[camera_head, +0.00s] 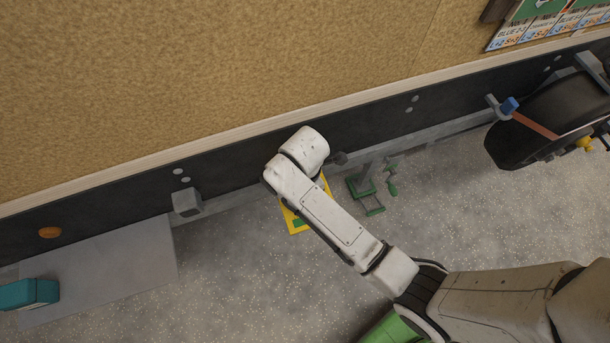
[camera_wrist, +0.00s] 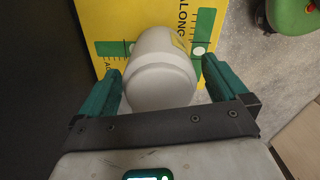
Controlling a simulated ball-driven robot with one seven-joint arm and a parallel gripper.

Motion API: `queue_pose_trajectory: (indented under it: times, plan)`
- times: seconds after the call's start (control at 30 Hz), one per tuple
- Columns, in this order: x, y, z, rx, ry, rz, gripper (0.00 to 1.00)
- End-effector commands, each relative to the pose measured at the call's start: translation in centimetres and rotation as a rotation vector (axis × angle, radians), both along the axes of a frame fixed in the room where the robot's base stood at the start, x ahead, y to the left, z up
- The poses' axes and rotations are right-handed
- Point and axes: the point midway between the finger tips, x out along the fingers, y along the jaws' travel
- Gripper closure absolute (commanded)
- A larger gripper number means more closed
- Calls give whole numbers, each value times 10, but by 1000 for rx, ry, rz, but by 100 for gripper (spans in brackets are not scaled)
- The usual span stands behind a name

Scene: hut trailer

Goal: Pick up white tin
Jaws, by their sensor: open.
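The white tin (camera_wrist: 162,84) is a pale rounded cylinder in the middle of the wrist view. My gripper (camera_wrist: 160,68) is open, with one green finger on each side of the tin. A narrow gap shows at each finger, and the tin does not look clamped. In the head view my arm hides the tin and the gripper's fingers.
A yellow card with green marks lies beyond the tin (camera_wrist: 112,18) and partly under my arm (camera_head: 291,220). A green clamp-like stand (camera_head: 372,192) is just right of it. A dark wall strip (camera_head: 120,205) runs behind. A teal box (camera_head: 28,293) sits far left.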

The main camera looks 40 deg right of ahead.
Motion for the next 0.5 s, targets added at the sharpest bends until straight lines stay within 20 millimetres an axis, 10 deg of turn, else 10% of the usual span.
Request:
queue_pose_trajectory:
  times: [0.5]
  plan:
    - [0,0,-29,0,-1,-1,2]
